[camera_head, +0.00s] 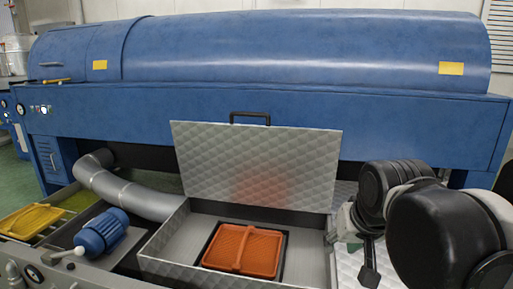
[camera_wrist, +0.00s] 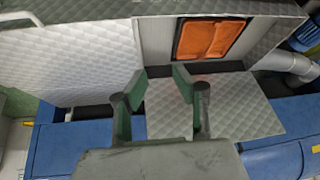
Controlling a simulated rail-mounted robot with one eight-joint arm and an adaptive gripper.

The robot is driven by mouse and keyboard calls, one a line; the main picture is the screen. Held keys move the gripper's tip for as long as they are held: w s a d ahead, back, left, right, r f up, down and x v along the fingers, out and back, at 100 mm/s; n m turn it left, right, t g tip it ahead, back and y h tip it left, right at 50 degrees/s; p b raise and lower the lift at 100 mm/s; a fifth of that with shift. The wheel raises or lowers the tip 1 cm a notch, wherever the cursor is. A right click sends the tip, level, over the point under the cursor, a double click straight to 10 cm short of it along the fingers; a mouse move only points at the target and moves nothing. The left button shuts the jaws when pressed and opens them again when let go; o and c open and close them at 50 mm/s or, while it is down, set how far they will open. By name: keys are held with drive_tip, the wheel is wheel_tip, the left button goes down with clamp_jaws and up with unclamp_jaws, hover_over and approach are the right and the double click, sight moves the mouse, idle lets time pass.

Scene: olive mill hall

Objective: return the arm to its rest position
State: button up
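My gripper (camera_wrist: 162,80) shows in the wrist view with its two green-grey fingers apart and nothing between them. It hangs over a quilted metal surface beside the open compartment. In the head view my dark arm fills the lower right, and the gripper's lower end (camera_head: 369,265) shows only in part. It is right of the open compartment (camera_head: 173,232). The raised quilted lid (camera_head: 255,160) with a black handle stands behind that compartment. An orange tray (camera_head: 242,250) with a central ridge lies inside, and it also shows in the wrist view (camera_wrist: 190,40).
A long blue machine (camera_head: 290,50) spans the back. A grey bent pipe (camera_head: 130,190), a blue motor (camera_head: 101,232) and a yellow tray (camera_head: 30,220) are at left. Another quilted panel with a pale handle (camera_wrist: 70,65) is at left in the wrist view.

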drive_tip(key=s+d+f+t, duration=0.1)
drive_tip(key=s+d+f, duration=0.1)
drive_tip(key=s+f, duration=0.5)
wheel_tip(320, 180, up, 15)
drive_tip(key=s+p, duration=0.2)
drive_tip(key=p, duration=1.1)
drive_tip(key=shift+s+d, duration=0.1)
